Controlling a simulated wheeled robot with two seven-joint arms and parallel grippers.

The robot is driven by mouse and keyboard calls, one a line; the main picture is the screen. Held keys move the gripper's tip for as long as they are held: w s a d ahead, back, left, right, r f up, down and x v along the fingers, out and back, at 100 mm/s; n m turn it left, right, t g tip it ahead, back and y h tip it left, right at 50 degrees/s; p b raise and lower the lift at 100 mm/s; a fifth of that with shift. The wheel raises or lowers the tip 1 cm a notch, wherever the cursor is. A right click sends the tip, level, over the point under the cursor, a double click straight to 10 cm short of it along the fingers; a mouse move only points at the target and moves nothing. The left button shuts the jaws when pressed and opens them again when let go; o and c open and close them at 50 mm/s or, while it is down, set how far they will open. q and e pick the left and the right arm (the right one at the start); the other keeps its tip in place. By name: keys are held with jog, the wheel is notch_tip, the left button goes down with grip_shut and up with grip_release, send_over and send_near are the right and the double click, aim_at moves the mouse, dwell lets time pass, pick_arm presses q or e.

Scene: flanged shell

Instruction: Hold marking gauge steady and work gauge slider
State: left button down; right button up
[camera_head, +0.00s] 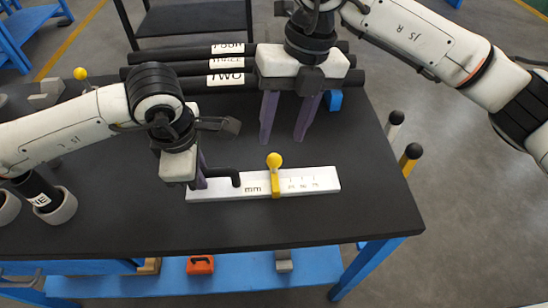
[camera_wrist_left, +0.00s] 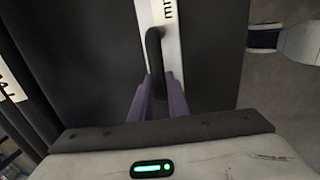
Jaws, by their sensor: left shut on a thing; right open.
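The marking gauge (camera_head: 233,190) is a white bar with "mm" and scale marks, lying on the black table near its front. The gauge slider (camera_head: 275,183) is a yellow band across the bar with a yellow ball knob on top, left of the printed numbers. My left gripper (camera_head: 203,183) is shut on the black handle at the bar's left end. The handle (camera_wrist_left: 154,50) also shows between the purple fingers in the left wrist view (camera_wrist_left: 158,102). My right gripper (camera_head: 284,138) is open and empty, fingers pointing down above the table behind the slider.
Black tubes (camera_head: 180,75) labelled "TWO" and "THREE" lie behind my right gripper. A blue piece (camera_head: 335,100) lies beside it. Posts with black knobs (camera_head: 411,158) stand at the table's right edge. Grey cups (camera_head: 56,208) stand at the left. The table around the bar is clear.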

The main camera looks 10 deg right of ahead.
aim_at(276, 155)
jog(key=f, duration=0.3)
jog(key=a+f, duration=0.1)
jog(key=f, duration=0.5)
jog(key=shift+s+a, duration=0.2)
jog(key=shift+a, duration=0.2)
